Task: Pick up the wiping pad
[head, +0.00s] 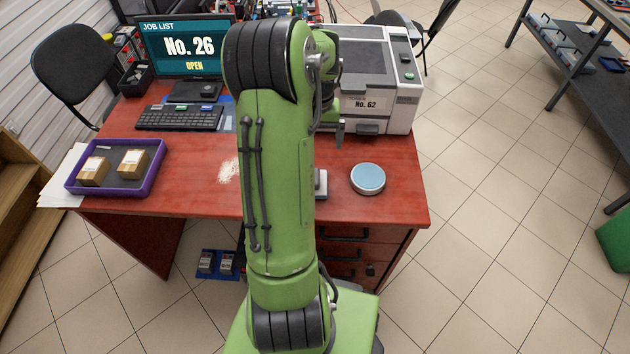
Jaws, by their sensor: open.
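My gripper (328,134) hangs above the desk just right of my raised green arm, in front of the grey machine. Its fingers are partly visible, apart and pointing down, with nothing seen between them. A small pale block with a grey edge (321,184) lies on the red desk, below my gripper in the picture and nearer the front edge. My arm hides its left part. It may be the wiping pad, but I cannot tell for sure. A patch of pale crumbs (228,171) lies on the desk left of my arm.
A round blue-topped disc (368,178) sits right of the block on the desk (395,205). The grey machine (378,75) stands behind. A purple tray (115,167) with two small boxes, a keyboard (180,118) and a monitor (188,45) are at left.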

